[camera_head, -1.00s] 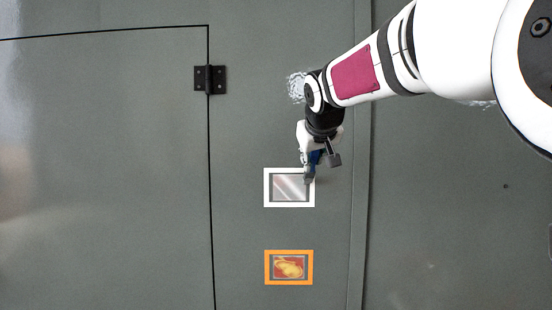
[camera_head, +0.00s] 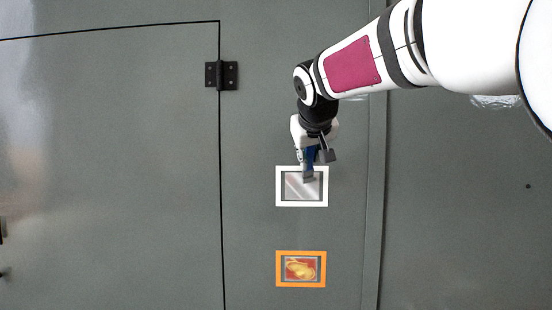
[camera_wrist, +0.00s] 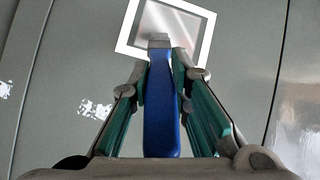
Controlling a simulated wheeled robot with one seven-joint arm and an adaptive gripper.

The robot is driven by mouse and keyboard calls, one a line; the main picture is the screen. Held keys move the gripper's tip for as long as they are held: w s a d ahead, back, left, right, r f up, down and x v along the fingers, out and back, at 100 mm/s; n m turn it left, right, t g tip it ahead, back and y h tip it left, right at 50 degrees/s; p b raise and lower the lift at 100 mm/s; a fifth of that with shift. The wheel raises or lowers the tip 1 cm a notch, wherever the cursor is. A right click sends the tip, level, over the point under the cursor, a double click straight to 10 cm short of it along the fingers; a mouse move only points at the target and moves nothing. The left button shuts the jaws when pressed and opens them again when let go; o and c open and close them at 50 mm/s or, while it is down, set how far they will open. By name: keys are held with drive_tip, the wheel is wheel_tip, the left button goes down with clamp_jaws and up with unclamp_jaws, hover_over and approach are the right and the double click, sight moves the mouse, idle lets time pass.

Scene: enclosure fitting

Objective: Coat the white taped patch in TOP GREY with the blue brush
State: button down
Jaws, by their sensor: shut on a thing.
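The white taped patch (camera_head: 280,190) is a white square frame around bare, shiny metal on the grey panel. It also shows at the top of the wrist view (camera_wrist: 206,40). My gripper (camera_head: 313,157) is shut on the handle of the blue brush (camera_wrist: 161,110). The brush's grey tip (camera_head: 308,177) overlaps the upper middle of the patch; I cannot tell whether it touches the metal. The metal inside the frame looks bare, with no grey coat visible. Part of the frame's top edge is hidden behind the brush and gripper.
An orange taped patch (camera_head: 301,283) with a rusty red and yellow centre lies below the white one. A black hinge (camera_head: 221,75) and a door seam are at the left. Pale scuffed spots (camera_wrist: 95,110) show on the panel. A vertical panel edge (camera_head: 375,220) runs at the right.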

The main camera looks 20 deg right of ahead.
drive_tip(key=w+a+b, duration=0.2)
drive_tip(key=a, duration=0.4)
idle(1.1)
drive_tip(key=shift+s, duration=0.15)
drive_tip(key=shift+s+a, duration=0.3)
drive_tip(key=shift+s, duration=0.6)
drive_tip(key=shift+s+a, duration=0.3)
drive_tip(key=shift+s, duration=0.65)
drive_tip(key=shift+s+a, duration=0.3)
drive_tip(key=shift+s, duration=0.6)
drive_tip(key=shift+s+a, duration=0.25)
drive_tip(key=shift+s, duration=0.45)
drive_tip(key=shift+s+a, duration=0.2)
drive_tip(key=shift+s, duration=0.5)
